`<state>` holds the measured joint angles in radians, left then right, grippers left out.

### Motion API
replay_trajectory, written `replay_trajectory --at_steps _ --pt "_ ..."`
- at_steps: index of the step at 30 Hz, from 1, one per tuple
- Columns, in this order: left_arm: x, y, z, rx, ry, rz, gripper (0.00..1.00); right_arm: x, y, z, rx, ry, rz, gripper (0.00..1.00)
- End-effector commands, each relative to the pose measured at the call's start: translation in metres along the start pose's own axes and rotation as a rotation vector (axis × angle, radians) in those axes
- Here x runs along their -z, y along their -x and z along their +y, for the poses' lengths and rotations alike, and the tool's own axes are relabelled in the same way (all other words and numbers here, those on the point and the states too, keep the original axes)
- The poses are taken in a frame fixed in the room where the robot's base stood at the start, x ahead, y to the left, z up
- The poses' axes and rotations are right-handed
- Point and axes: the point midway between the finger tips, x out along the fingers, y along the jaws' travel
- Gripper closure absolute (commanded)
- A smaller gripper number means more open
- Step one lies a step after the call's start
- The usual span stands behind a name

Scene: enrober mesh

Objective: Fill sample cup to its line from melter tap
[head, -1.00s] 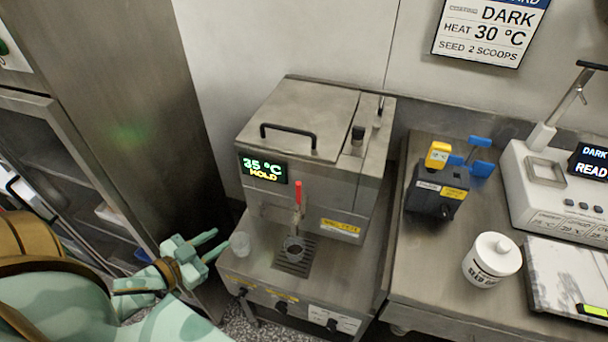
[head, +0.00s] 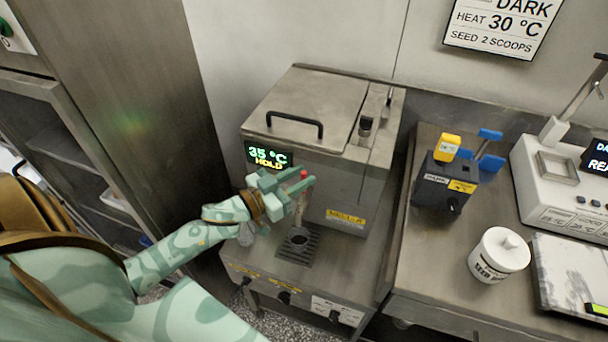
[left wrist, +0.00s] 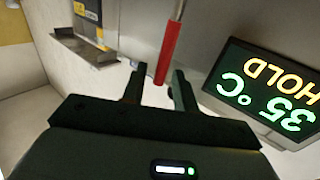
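The melter (head: 320,110) is a steel box with a display reading 35 °C HOLD. Its tap has a red handle (head: 304,174), which also shows in the left wrist view (left wrist: 168,50). My left gripper (head: 302,188) is at this handle. In the left wrist view its fingers (left wrist: 157,88) are apart, with the red handle between or just beyond their tips; contact cannot be told. A small cup (head: 298,237) with a dark inside stands on the drip grate under the tap; its line and level are too small to read. My right gripper is not in view.
A clear cup (head: 246,236) stands left of the grate, partly hidden by my left wrist. On the right counter are a black device with a yellow top (head: 444,180), a white lidded jar (head: 498,255) and a white instrument (head: 560,175). A tall steel cabinet stands left.

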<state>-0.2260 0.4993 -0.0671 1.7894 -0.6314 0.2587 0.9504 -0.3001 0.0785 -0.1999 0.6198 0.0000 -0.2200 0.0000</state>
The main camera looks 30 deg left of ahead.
Motion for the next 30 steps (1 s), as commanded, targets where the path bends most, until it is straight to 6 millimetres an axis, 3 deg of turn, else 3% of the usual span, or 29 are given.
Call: replay_trajectory --at_steps 4,13,17,22,26,30 --pt "0.0 -0.013 0.0 0.0 0.0 0.0 0.71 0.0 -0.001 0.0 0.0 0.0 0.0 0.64" --pt "0.0 -0.016 0.0 0.0 0.0 -0.001 0.71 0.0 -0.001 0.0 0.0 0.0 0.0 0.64" --pt "0.0 -0.015 0.0 0.0 0.0 0.0 1.0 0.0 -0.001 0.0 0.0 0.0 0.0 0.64" --pt "0.001 -0.016 0.001 0.0 -0.002 -0.002 1.0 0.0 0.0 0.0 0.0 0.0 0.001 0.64" --pt "0.006 -0.018 0.004 0.002 -0.036 -0.024 1.0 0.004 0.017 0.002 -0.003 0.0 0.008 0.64" --pt "0.011 -0.025 0.013 0.002 -0.128 -0.085 1.0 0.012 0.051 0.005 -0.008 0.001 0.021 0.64"
